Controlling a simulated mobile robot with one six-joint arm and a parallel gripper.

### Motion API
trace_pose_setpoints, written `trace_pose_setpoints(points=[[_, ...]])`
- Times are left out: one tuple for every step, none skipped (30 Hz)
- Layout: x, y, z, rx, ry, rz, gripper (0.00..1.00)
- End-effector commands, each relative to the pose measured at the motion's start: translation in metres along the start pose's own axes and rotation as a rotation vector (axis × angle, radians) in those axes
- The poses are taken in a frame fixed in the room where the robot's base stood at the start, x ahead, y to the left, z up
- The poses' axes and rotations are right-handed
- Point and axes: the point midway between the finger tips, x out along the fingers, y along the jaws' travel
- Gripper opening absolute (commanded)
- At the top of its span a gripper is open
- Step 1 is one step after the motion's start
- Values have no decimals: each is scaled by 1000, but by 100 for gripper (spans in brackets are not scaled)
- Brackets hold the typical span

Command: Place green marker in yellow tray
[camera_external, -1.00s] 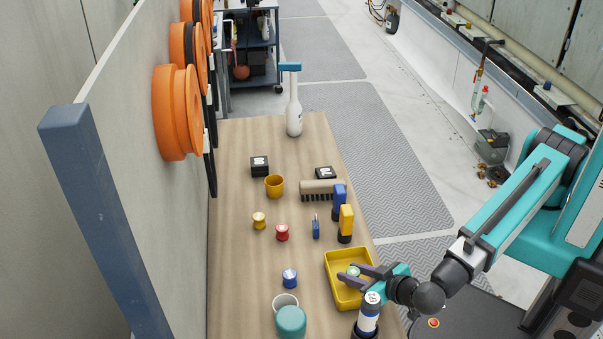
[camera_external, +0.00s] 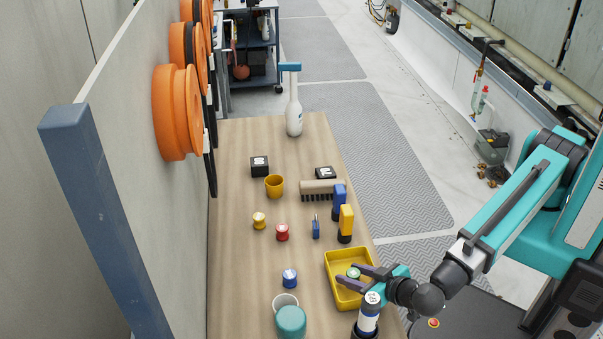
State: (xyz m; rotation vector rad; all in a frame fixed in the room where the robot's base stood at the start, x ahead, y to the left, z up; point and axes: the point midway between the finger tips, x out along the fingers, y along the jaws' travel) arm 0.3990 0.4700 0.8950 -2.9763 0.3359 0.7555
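The green marker (camera_external: 353,273) is a small round piece with a green and pale top. It sits inside the yellow tray (camera_external: 336,258), on the right front part of the table. My gripper (camera_external: 345,271) reaches over the tray from the right, its dark fingers spread to either side of the marker. A gap shows between the fingers and the marker, so my gripper looks open. The marker's lower part is partly hidden by the near finger.

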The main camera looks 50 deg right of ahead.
Motion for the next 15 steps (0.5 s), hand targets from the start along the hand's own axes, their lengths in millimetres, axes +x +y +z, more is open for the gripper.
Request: trace_pose_setpoints(points=[[0, 0, 0, 0, 0, 0, 36], [0, 0, -1, 0, 0, 0, 36], [-1, 0, -1, 0, 0, 0, 36], [-1, 0, -2, 0, 0, 0, 36], [-1, 0, -2, 0, 0, 0, 36], [-2, 0, -3, 0, 0, 0, 36], [-2, 0, -4, 0, 0, 0, 36], [-4, 0, -2, 0, 0, -1, 36], [-8, 0, -1, 1, 0, -3, 36], [-12, -1, -1, 1, 0, -4, 36], [-16, -1, 0, 1, 0, -4, 36], [-20, 0, 0, 1, 0, -3, 36], [-24, 0, 0, 1, 0, -3, 36], [-28, 0, 0, 1, 0, -4, 36], [-34, 0, 0, 2, -1, -4, 36]])
